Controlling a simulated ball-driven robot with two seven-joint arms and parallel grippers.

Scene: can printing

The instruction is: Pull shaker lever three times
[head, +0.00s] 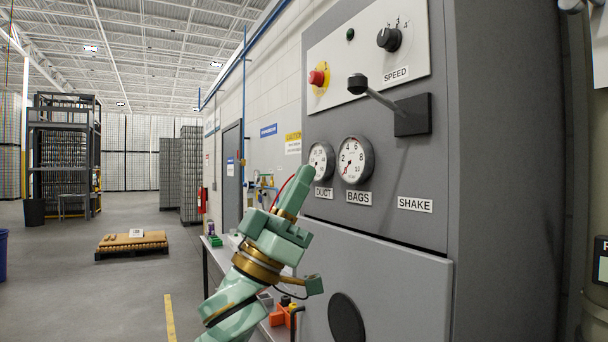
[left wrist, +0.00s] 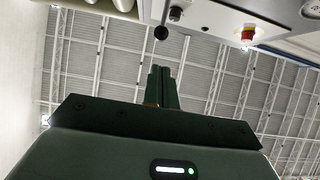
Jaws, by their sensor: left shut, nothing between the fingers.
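The shaker lever (head: 376,92) is a thin grey rod with a black knob, on a black mount (head: 412,115) above the SHAKE label (head: 415,205). The rod sticks out and up to the left. My left gripper (head: 305,172) is shut and empty. In the head view it appears below and left of the lever, pointing up in front of the panel beside the DUCT gauge. In the left wrist view the shut fingers (left wrist: 161,72) point up, and the lever's black knob (left wrist: 161,33) shows above them, apart from them. My right gripper is not in view.
The grey cabinet (head: 500,180) carries a red stop button (head: 318,77), a SPEED dial (head: 389,39) and two gauges, including the BAGS gauge (head: 355,160). A workbench with an orange item (head: 284,313) stands behind my left arm. A low pallet (head: 131,245) lies on open floor at left.

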